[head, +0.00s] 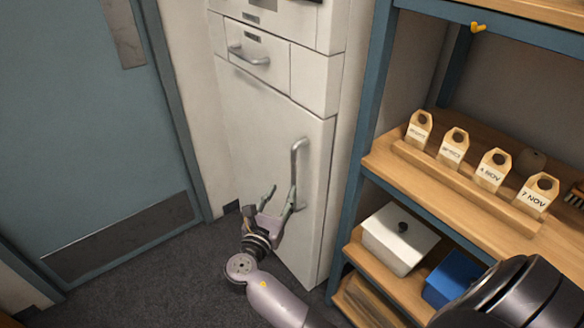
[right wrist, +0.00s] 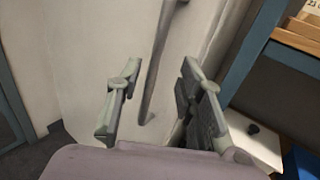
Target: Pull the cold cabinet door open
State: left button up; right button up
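The cold cabinet door (head: 255,125) is the tall white panel below a drawer row, and it looks shut. Its upright metal bar handle (head: 294,165) is near the door's right edge. My right gripper (head: 280,194) is open at the lower part of the handle. In the right wrist view the door (right wrist: 105,45) fills the middle. There the handle (right wrist: 157,65) runs between the two spread fingers of my right gripper (right wrist: 157,85), with gaps on both sides. I cannot tell whether the handle is at fingertip depth. My left gripper is not in view.
A blue-framed shelf (head: 357,150) with wooden boards stands close to the cabinet's right. A blue room door (head: 90,130) is at left. The dark floor (head: 165,275) before the cabinet is clear.

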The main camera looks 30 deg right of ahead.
aim_at(293, 171)
jog(key=x, duration=1.1)
jog(key=shift+w, duration=0.15)
jog(key=shift+c, duration=0.5)
grip_shut()
